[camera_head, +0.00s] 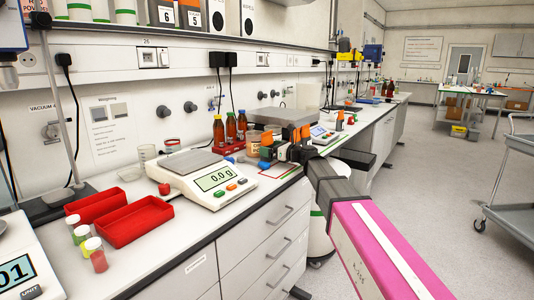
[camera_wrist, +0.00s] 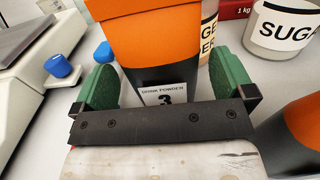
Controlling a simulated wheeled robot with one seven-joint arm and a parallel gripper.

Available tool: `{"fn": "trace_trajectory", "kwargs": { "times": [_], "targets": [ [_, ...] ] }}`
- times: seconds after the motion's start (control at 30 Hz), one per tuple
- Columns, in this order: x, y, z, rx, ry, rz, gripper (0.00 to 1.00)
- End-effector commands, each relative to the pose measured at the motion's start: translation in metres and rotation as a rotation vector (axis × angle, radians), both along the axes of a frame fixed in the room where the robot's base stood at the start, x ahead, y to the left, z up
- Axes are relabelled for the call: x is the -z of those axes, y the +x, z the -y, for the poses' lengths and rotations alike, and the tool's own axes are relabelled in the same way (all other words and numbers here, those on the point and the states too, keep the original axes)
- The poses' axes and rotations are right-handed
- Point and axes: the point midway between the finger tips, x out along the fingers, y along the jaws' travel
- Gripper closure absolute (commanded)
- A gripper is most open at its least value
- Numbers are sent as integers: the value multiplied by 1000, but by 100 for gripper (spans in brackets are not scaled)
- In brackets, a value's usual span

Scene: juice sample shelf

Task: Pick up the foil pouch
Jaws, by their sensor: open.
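In the wrist view an upright pouch with an orange top and a black lower part (camera_wrist: 150,72), labelled "DRINK POWDER 3", stands right in front of my gripper (camera_wrist: 165,86). The green fingers are open, one on each side of the pouch. I cannot tell whether either finger touches it. Its lower end is hidden behind the gripper body. A second orange and black pouch (camera_wrist: 300,135) is partly in view at the right edge. In the head view my gripper (camera_head: 283,152) is over the bench beside orange and black shapes, too small to tell apart.
A jar marked "SUG" (camera_wrist: 286,38) and a red 1 kg block (camera_wrist: 234,8) stand behind. In the head view a balance (camera_head: 205,176), red trays (camera_head: 135,222) and brown bottles (camera_head: 219,132) stand left of my gripper.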

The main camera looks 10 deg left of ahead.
Motion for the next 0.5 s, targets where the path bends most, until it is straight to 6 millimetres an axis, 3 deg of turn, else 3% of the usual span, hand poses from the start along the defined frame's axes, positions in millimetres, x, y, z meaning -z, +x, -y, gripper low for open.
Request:
{"fn": "trace_trajectory", "kwargs": {
  "times": [0.13,0.37,0.4,0.5],
  "targets": [
    [0,9,-18,1,-1,0,0],
    [0,8,-20,2,-1,0,0],
    [0,8,-20,2,-1,0,6],
    [0,8,-20,2,-1,0,39]
  ]
}}
